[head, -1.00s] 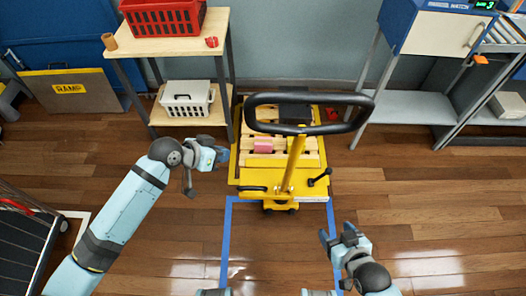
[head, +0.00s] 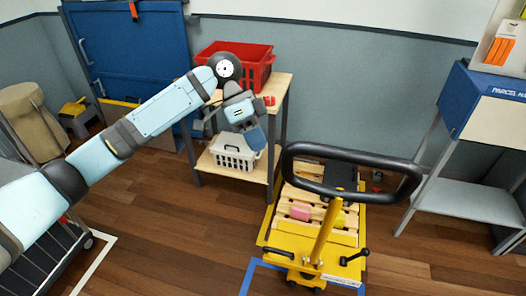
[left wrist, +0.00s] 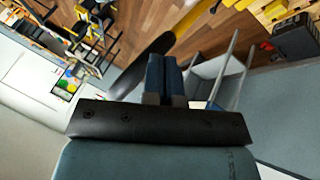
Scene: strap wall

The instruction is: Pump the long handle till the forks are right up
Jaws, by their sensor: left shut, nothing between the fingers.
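The yellow pallet truck (head: 300,247) stands on the floor at lower right of the head view. Its yellow handle post (head: 326,228) rises to a long black loop handle (head: 350,153). A wooden pallet with a pink block (head: 300,211) lies over the forks, which are hidden, so their height is unclear. My left gripper (head: 256,140) is raised in front of the shelf, left of the loop and apart from it in the head view. Its fingers are closed together and empty. The left wrist view shows the fingers (left wrist: 165,75) with the black handle (left wrist: 143,65) beyond them. My right gripper is out of view.
A parcel stand (head: 480,197) is on the right. Blue floor tape (head: 250,275) marks the truck's place. Open floor lies left of the truck.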

